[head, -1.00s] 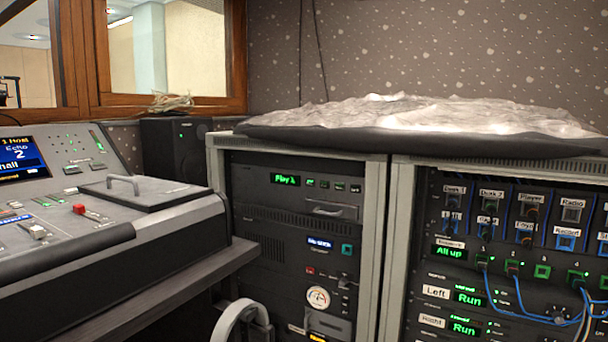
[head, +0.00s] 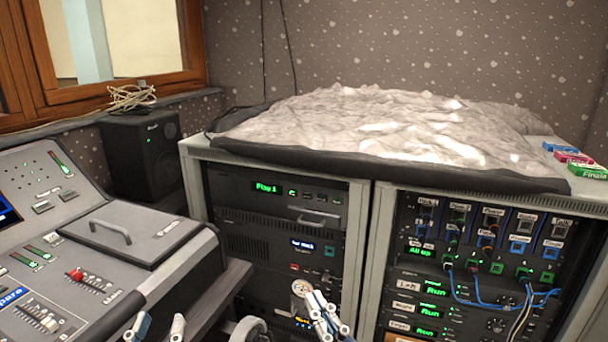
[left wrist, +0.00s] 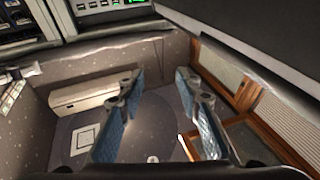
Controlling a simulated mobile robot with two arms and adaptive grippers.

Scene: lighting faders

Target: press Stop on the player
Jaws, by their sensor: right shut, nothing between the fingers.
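The player (head: 270,205) is the top unit in the left rack, with a green display reading "Play 1" (head: 266,188). A row of small buttons (head: 315,195) sits right of the display; the leftmost glows green. Their labels are too small to read, so I cannot tell which is Stop. My right gripper (head: 325,312) is shut and empty, low in front of the left rack and below the player, apart from the buttons. My left gripper (head: 158,326) is open and empty at the bottom edge, in front of the console. Its spread fingers show in the left wrist view (left wrist: 155,85).
The lighting console (head: 150,275) with faders stands at left, a black speaker (head: 143,150) behind it. The right rack (head: 470,270) holds switches and patched blue cables. A crumpled grey cover (head: 380,125) lies on the racks, with small coloured boxes (head: 575,160) at right.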

